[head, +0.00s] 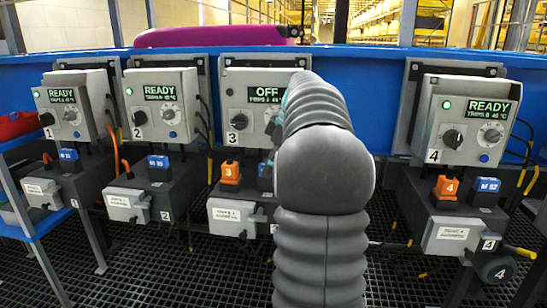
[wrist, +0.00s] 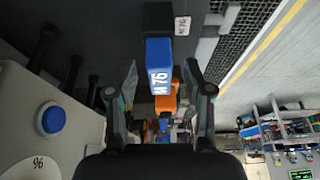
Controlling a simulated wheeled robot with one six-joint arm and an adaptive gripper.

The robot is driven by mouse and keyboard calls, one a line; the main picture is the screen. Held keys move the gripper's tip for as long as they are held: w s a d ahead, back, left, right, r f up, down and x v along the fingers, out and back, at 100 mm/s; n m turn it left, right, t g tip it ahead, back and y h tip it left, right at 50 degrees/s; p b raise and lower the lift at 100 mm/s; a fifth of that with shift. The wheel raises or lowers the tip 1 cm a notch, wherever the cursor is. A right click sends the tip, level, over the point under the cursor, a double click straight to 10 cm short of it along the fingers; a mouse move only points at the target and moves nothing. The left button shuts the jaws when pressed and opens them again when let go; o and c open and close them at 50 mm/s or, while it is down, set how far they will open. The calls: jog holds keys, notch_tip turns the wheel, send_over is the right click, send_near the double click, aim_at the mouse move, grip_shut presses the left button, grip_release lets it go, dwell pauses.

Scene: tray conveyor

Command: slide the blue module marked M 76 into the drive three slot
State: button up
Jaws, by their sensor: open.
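The blue module marked M 76 (wrist: 158,62) lies between the two fingers of my gripper (wrist: 160,76) in the wrist view, with a gap on each side. The fingers are open. The module meets a black block (wrist: 158,18); I cannot tell how deep it sits. In the head view, part of a blue module (head: 264,177) shows at drive three, beside the orange plug marked 3 (head: 230,173). The drive three panel (head: 238,130) reads OFF.
Drives one (head: 70,105), two (head: 163,105) and four (head: 466,120) read READY, each with a blue module on its dark box. An orange plug (wrist: 166,102) lies beyond the module. A grey panel with a blue button (wrist: 51,119) stands close left of my gripper.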

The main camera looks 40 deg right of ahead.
jog(key=v, duration=1.1)
jog(key=shift+s+r, duration=0.15)
jog(key=shift+r, duration=0.2)
jog(key=shift+d, duration=0.1)
jog(key=s+a+f+m+h+p, duration=0.1)
jog(key=s+a+f+m, duration=0.1)
jog(key=a, duration=0.8)
jog(key=s+a+f+m+h, duration=0.1)
jog(key=a+m, duration=0.1)
jog(key=a, duration=0.9)
jog(key=s+a+f+m+t+p, duration=0.1)
jog(key=s+a+f+m, duration=0.3)
jog(key=s+a+f, duration=0.9)
notch_tip(320, 180, down, 3)
jog(key=shift+s+a+r+t+h+p, duration=0.1)
jog(key=shift+s+a+t+h+p, duration=0.25)
jog(key=shift+s+t, duration=0.45)
jog(key=shift+s+d, duration=0.1)
jog(key=shift+s, duration=0.1)
